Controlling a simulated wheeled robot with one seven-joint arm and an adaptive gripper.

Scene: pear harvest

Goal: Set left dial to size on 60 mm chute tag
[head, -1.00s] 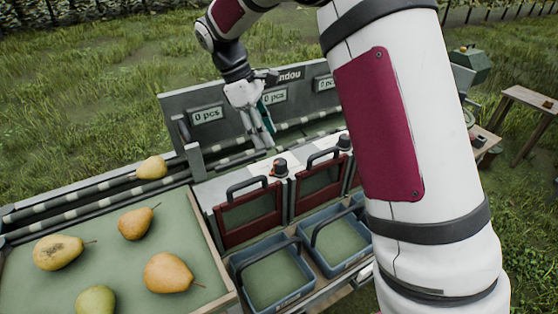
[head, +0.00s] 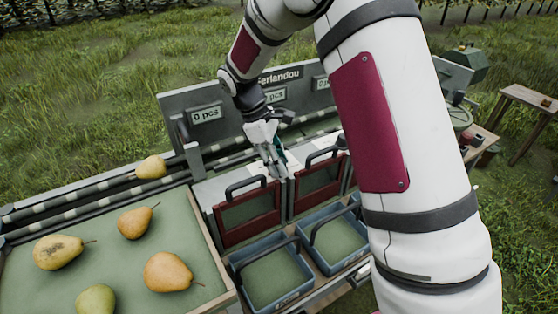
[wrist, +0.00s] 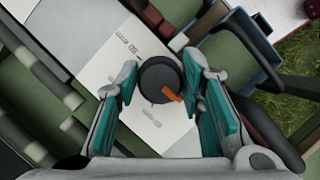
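The left dial (wrist: 158,82) is a round black knob with an orange pointer, on a white plate (wrist: 112,58) with small printed size marks too blurred to read. In the wrist view the pointer is toward the lower right. My gripper (wrist: 162,78) is open, its teal-padded fingers on either side of the knob; I cannot tell whether they touch it. In the head view my gripper (head: 279,170) hangs over the left dial and hides it. The left red-framed chute (head: 248,214) stands in front. I cannot make out the 60 mm tag.
A second red-framed chute (head: 319,184) is to the right. Blue crates with handles, the left crate (head: 234,266) and the right crate (head: 362,254), stand below. Pears lie on the green tray (head: 95,228), and one pear (head: 150,167) is on the rails. A grey display panel (head: 178,104) stands behind.

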